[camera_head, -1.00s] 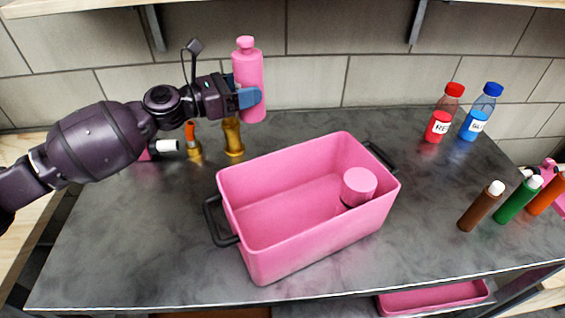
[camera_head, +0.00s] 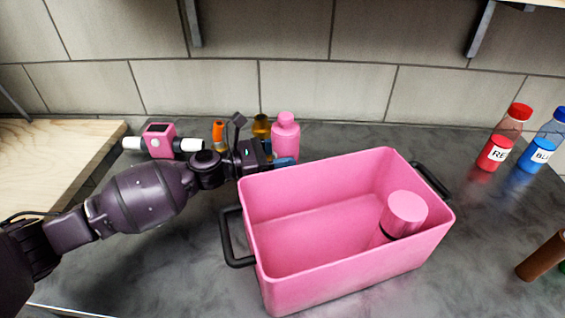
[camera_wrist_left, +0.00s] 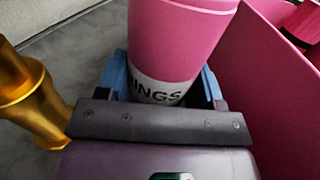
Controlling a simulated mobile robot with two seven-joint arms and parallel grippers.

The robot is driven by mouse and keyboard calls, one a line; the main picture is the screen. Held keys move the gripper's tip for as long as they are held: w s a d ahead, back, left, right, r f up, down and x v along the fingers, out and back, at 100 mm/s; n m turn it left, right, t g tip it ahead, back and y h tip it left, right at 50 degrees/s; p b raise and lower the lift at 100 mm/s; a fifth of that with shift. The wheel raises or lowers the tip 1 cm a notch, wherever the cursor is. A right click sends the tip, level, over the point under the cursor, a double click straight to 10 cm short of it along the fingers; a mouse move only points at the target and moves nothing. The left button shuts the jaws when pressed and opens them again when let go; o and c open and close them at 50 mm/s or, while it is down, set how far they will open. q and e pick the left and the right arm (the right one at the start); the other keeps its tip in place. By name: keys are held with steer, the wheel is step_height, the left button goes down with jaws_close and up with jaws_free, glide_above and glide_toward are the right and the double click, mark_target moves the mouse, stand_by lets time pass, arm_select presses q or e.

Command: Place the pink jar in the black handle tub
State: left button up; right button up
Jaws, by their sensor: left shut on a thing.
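A pink bottle (camera_head: 286,137) with a narrow neck and pink cap is upright between the blue fingers of my left gripper (camera_head: 284,161), behind the tub's far left rim. In the left wrist view the pink bottle (camera_wrist_left: 178,40) has a pale label ending in "INGS". The tub hides its lower part in the head view, and I cannot tell whether it touches the counter. The pink tub with black handles (camera_head: 315,218) stands on the counter; its wall (camera_wrist_left: 255,100) is close on the right in the left wrist view. A pink-topped jar (camera_head: 404,212) is inside the tub's right part. My right gripper is not in view.
Gold fittings (camera_wrist_left: 28,95) stand left of the bottle. A pink device with white ends (camera_head: 161,141) and an orange item (camera_head: 218,134) are at the back left. Red (camera_head: 503,138) and blue (camera_head: 545,140) bottles and a brown bottle (camera_head: 545,257) are at right.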

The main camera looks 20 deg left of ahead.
arm_select(q)
steer(key=shift+f, duration=1)
steer(key=shift+f, duration=0.2)
steer(key=o, duration=1)
steer(key=shift+c, duration=0.2)
